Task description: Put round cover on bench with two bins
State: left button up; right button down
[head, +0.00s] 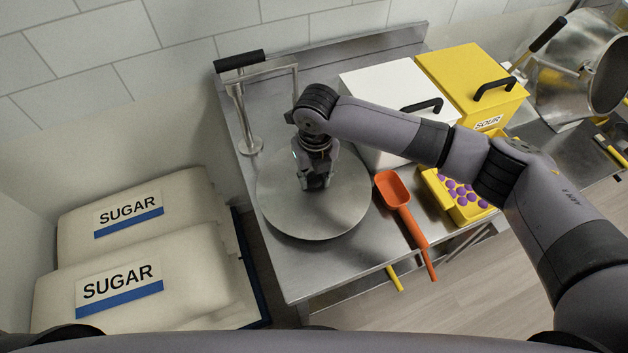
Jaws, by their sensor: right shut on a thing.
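The round cover (337,215) is a flat grey metal disc at the left end of the metal bench (290,270). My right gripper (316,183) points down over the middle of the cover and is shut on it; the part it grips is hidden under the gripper. The cover looks level, on or just above the bench top; I cannot tell if it touches. The two bins stand to the right on the bench: a white bin (378,92) and a yellow bin (462,70) labelled SOUR, both with black handles. My left gripper is not in view.
An orange scoop (398,200) lies right of the cover, its handle past the bench's front edge. A yellow tray (467,211) holds purple gummies. A metal post with a black handle (240,61) stands behind the cover. Sugar sacks (140,285) lie left. A metal pot (575,70) is far right.

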aim_at(314, 184)
notch_tip(314, 184, down, 2)
jog(key=shift+f, duration=0.65)
jog(key=c, duration=1.6)
grip_release()
jog(key=o, duration=0.4)
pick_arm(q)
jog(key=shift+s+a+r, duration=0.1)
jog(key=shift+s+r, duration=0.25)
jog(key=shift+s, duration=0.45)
